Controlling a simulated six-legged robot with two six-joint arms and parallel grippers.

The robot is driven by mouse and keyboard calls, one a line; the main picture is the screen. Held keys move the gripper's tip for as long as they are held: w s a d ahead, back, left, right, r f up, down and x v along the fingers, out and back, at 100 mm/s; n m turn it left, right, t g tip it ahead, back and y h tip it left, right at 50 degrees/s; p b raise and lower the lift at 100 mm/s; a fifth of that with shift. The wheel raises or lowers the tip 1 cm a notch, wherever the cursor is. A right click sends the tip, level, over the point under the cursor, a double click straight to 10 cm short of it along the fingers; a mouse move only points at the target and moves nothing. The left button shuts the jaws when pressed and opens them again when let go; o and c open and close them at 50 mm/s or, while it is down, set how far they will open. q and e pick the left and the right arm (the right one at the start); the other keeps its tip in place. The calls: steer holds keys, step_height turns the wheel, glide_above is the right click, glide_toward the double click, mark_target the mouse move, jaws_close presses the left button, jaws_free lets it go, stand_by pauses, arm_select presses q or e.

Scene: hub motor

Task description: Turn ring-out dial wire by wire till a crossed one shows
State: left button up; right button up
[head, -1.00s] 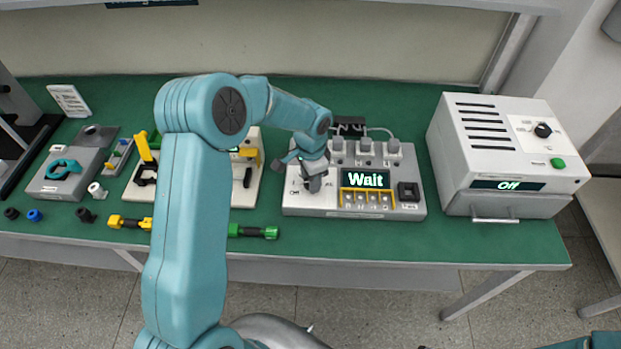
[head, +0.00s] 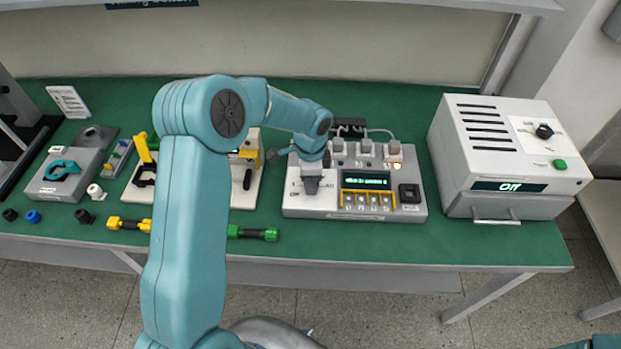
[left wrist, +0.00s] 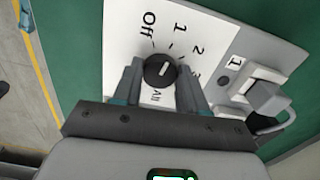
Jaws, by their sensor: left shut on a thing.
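The ring-out dial is a round black knob (left wrist: 159,71) with a white pointer, on a white plate marked Off, 1, 2, 3 and All. In the left wrist view the pointer slants up and right, roughly toward 2. My left gripper (left wrist: 160,82) is shut on the knob, one finger on each side. In the head view my left gripper (head: 312,180) hides most of the dial. The grey tester box (head: 330,208) has a small display (head: 366,181) with one line of green text, too small to read surely. A warm light glows by the right-hand plug (head: 395,160).
A white box (head: 510,150) showing Off stands to the right. A black button (head: 409,193) is at the tester's right. A cream fixture (head: 245,190), a grey block (head: 65,185) and several small parts lie to the left. Green table is bare in front of the tester.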

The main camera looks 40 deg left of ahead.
arm_select(q)
steer(key=shift+w+d, duration=0.1)
steer(key=o, duration=1.1)
steer(key=shift+c, duration=0.2)
step_height(320, 180, up, 16)
steer(key=b, duration=0.1)
steer(key=shift+r, duration=0.2)
stand_by(1.0)
